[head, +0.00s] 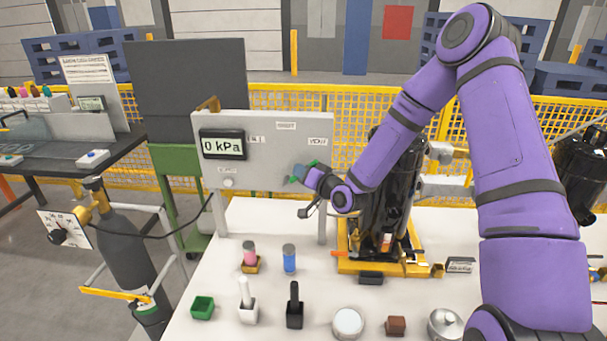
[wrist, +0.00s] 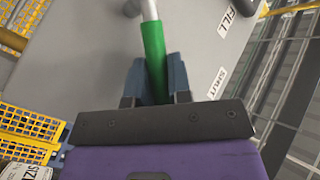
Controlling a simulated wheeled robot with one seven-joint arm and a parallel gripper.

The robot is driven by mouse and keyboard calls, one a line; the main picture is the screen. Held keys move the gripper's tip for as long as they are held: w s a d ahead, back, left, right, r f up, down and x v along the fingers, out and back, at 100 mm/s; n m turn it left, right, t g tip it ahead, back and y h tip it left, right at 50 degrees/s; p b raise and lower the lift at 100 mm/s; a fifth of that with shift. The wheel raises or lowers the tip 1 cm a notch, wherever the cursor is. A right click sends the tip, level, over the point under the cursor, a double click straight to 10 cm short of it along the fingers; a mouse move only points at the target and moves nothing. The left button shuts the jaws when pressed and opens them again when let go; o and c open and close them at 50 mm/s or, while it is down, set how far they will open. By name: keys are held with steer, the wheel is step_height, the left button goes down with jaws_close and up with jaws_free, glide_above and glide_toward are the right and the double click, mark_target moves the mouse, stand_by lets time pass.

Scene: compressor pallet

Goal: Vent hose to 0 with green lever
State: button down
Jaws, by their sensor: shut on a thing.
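A grey panel (head: 265,120) stands at the back of the white table, with a display (head: 222,145) reading 0 kPa. The panel carries FILL, SHUT and VENT labels. My gripper (head: 305,172) is at the panel's right side, just below the VENT label (head: 317,141). In the wrist view my gripper (wrist: 155,78) is shut around the green lever (wrist: 154,48), one finger on each side. The lever lies to the left of the SHUT label (wrist: 216,84), on the side away from FILL (wrist: 240,10). The lever's far end is hidden by the gripper.
A black compressor (head: 385,200) on a yellow pallet stands close to the right of my gripper. A grey cylinder (head: 130,245) with a gauge (head: 62,228) and a black hose stands left of the table. Several small items, including a green box (head: 202,307), line the table's front.

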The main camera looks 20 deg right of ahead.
mark_target(286, 182)
steer(key=a+r+n+g+h, duration=0.1)
steer(key=w+a+r+n+g+h, duration=0.1)
steer(key=shift+a+n+g, duration=0.2)
steer(key=shift+n+g, duration=0.2)
steer(key=shift+w+a+r+n+g+h, duration=0.1)
steer(key=shift+w+a+n+g+h, duration=0.15)
steer(key=shift+a+n+g+h, duration=0.35)
steer(key=shift+w+a+r+n+g+h, duration=0.1)
steer(key=shift+w+a+n+g+h, duration=0.1)
steer(key=shift+a+n+g+h, duration=0.45)
steer(key=shift+h, duration=0.25)
steer(key=c, duration=1.1)
jaws_free()
steer(key=shift+o, duration=0.2)
steer(key=v, duration=1)
steer(key=shift+s, duration=0.35)
steer(key=shift+d+r, duration=0.1)
